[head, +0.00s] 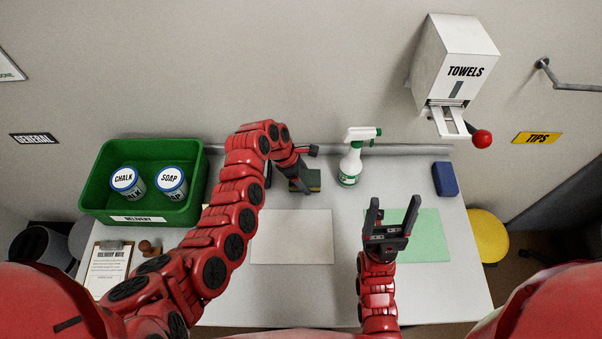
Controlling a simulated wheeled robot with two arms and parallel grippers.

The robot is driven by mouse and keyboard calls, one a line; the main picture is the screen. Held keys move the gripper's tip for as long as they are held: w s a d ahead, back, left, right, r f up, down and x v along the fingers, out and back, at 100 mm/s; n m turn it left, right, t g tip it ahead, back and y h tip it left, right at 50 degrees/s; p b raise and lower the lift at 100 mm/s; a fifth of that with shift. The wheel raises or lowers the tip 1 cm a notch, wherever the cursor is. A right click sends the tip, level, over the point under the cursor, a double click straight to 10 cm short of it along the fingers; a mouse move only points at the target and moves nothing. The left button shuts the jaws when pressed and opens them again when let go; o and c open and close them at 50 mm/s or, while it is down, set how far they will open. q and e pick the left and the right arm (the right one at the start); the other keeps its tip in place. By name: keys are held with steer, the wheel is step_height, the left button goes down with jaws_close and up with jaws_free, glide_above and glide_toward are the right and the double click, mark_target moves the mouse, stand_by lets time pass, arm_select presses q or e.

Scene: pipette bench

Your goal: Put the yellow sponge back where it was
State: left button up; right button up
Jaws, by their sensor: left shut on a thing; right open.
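The yellow sponge (314,177) looks dull yellow with a darker green layer. It is at the back of the bench, left of the spray bottle, and is partly hidden by my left gripper. My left gripper (300,185) reaches down over it and is shut on it. I cannot tell whether the sponge touches the bench top. My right gripper (388,218) is open and empty, pointing away from me over the left part of the green mat (428,238).
A white spray bottle (350,167) stands close right of the sponge. A blue block (445,179) lies farther right. A white mat (290,238) lies bare in front. The green delivery crate (148,209) holds two jars. A towel dispenser (455,55) hangs above.

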arm_select(q)
steer(key=shift+w+a, duration=0.3)
steer(key=shift+w, duration=0.1)
steer(key=shift+w+a+f+b, duration=0.15)
steer(key=shift+w+f+b, duration=0.15)
steer(key=shift+w, duration=0.3)
steer(key=shift+w+a+b, duration=0.15)
steer(key=shift+w+b, duration=0.25)
steer(key=shift+w, duration=0.4)
steer(key=shift+w+f+b, duration=0.2)
steer(key=shift+f+b, duration=0.25)
steer(key=shift+f, duration=1.2)
steer(key=shift+f, duration=0.2)
steer(key=o, duration=1.4)
steer(key=shift+r, duration=0.15)
